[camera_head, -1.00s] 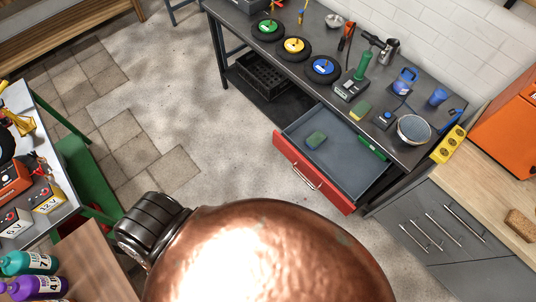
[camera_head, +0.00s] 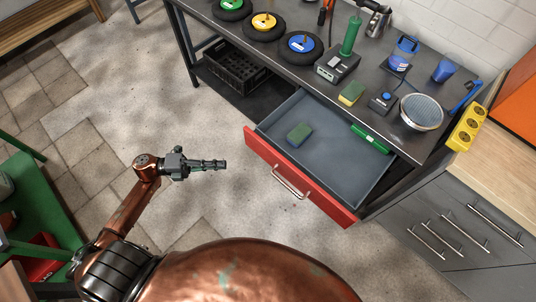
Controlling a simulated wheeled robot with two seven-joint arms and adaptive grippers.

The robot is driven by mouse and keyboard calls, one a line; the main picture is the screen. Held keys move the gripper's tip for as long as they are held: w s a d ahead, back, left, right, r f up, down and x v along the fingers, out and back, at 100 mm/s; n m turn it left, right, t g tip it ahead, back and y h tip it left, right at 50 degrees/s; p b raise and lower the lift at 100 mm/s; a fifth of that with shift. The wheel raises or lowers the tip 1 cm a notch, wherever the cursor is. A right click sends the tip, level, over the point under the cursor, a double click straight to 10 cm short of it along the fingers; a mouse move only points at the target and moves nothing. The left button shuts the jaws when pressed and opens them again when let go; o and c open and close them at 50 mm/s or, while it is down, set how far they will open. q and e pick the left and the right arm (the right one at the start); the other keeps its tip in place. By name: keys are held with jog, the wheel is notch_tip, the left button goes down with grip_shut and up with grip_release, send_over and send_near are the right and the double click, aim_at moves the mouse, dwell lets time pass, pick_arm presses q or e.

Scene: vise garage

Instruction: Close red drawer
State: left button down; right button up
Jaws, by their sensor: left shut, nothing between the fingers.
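The red drawer (camera_head: 262,150) is pulled out from under the dark workbench, with its grey inside showing. Its metal handle (camera_head: 290,182) is on the red front. My right gripper is not in the view.
A black crate (camera_head: 237,68) sits on the lower shelf. Grey cabinets (camera_head: 450,225) stand at right. The floor before the drawer is open.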

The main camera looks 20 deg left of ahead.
pick_arm(q)
jog(key=b, duration=0.2)
send_near(268, 156)
jog(key=s+d, duration=0.1)
jog(key=d, duration=0.3)
jog(key=shift+w+d+f+b, duration=0.1)
jog(key=shift+w+d+b, duration=0.2)
jog(key=shift+w, duration=0.6)
jog(key=shift+w+d+f+b, duration=0.15)
jog(key=shift+w+d, duration=0.15)
jog(key=shift+w, duration=0.6)
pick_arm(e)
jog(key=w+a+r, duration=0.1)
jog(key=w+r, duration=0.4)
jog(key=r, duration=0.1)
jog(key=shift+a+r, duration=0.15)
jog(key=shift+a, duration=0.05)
pick_arm(q)
jog(key=shift+r, duration=0.1)
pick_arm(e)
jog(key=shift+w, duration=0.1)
